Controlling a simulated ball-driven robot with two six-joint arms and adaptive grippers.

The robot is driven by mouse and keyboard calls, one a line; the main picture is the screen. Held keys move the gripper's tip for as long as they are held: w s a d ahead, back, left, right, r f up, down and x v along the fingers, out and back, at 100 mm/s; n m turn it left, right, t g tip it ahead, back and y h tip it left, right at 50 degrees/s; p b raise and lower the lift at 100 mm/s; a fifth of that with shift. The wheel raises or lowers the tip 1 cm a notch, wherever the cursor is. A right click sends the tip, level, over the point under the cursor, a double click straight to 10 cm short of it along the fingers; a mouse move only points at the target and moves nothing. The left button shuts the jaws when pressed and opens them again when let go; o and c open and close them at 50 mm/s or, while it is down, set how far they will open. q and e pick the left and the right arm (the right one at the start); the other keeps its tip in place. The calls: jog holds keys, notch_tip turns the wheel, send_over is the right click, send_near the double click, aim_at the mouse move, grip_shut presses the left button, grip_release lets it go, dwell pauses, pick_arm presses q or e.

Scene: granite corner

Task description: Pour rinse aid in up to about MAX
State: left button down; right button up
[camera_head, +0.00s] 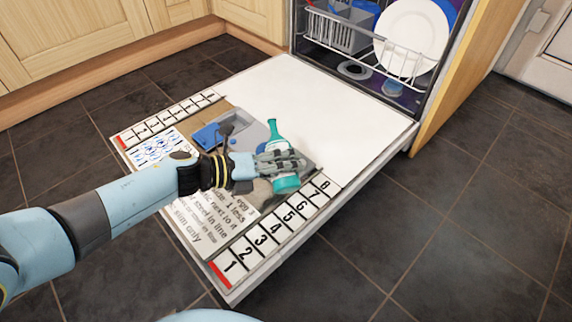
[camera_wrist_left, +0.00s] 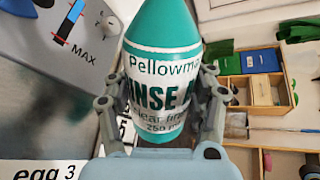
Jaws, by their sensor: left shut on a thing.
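A teal rinse aid bottle (camera_head: 287,184) with a white label is in my left gripper (camera_head: 282,160), above the open dishwasher door (camera_head: 290,88). It stands about upright, narrow neck up. In the left wrist view the bottle (camera_wrist_left: 165,25) fills the middle, its label facing the camera, and the gripper's fingers (camera_wrist_left: 165,100) close on both sides of it; its tip is cut off. The grey dispenser (camera_head: 254,133) with a blue part (camera_head: 208,136) lies in the door, just left of the bottle. Its MAX gauge (camera_wrist_left: 70,25) shows in the left wrist view. My right gripper is out of view.
Number strips (camera_head: 266,231) and a printed text panel (camera_head: 215,210) lie on the door's near part. The lower rack (camera_head: 340,30) holds a white plate (camera_head: 411,37). A wooden organiser (camera_wrist_left: 258,90) shows at right in the left wrist view. Dark tiled floor surrounds the door.

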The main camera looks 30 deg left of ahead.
pick_arm(q)
jog(key=shift+r, duration=0.1)
dwell(0.3)
jog(key=shift+p, duration=0.3)
jog(key=shift+s+d+f+n, duration=0.1)
jog(key=shift+d+f+n, duration=0.1)
jog(key=shift+n, duration=0.1)
jog(key=shift+s+f+n+g, duration=0.1)
jog(key=shift+f+n+g, duration=0.05)
jog(key=shift+n+g, duration=0.15)
jog(key=shift+p, duration=0.3)
